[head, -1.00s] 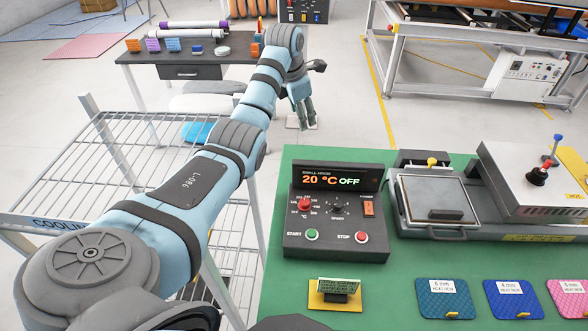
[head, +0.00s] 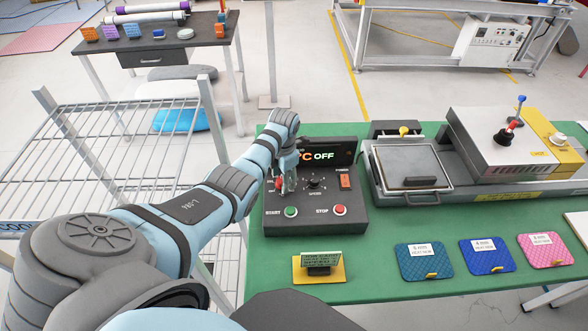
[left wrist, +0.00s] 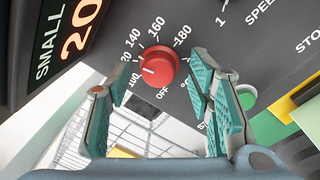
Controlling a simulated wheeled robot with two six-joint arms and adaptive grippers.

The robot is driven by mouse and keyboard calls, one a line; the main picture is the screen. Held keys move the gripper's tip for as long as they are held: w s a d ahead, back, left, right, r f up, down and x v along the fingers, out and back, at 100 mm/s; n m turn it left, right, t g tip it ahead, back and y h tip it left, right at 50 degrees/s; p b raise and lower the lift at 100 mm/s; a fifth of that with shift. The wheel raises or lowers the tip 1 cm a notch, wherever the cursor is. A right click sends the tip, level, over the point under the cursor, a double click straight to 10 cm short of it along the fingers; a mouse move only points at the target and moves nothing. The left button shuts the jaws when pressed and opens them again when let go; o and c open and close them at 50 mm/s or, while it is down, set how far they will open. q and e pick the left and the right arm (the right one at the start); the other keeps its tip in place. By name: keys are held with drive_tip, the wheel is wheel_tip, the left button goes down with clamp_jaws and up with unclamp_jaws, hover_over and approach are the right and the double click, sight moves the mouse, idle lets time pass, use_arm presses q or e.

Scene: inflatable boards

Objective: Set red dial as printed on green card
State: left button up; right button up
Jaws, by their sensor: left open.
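The red dial (left wrist: 160,66) sits on the dark control box (head: 345,222), with printed numbers around it. Its white mark points left and slightly down in the left wrist view, towards the low end of the scale. My left gripper (left wrist: 160,78) is open, its fingers on either side of the dial with gaps visible. In the head view the gripper (head: 284,178) hangs over the box's left part and mostly hides the dial. The green card (head: 321,258) stands on a yellow base in front of the box; its print is too small to read. My right gripper is out of view.
The box has a green start button (head: 291,211), a red stop button (head: 340,210), a black speed knob (head: 314,183) and a display (head: 325,155) reading OFF. A hot press (head: 410,165) stands right of it. Several coloured pads lie along the table's front.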

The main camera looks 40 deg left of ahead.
use_arm(q)
drive_tip(key=shift+a+f, duration=0.1)
clamp_jaws()
drive_tip(key=shift+m, duration=0.3)
drive_tip(key=m+p, duration=0.1)
drive_tip(key=m, duration=0.8)
drive_tip(key=shift+m+t+h, duration=0.3)
drive_tip(key=shift+t, duration=0.1)
drive_tip(key=m, duration=0.5)
drive_tip(key=shift+a, duration=0.15)
drive_tip(key=m, duration=0.5)
drive_tip(key=shift+h, duration=0.4)
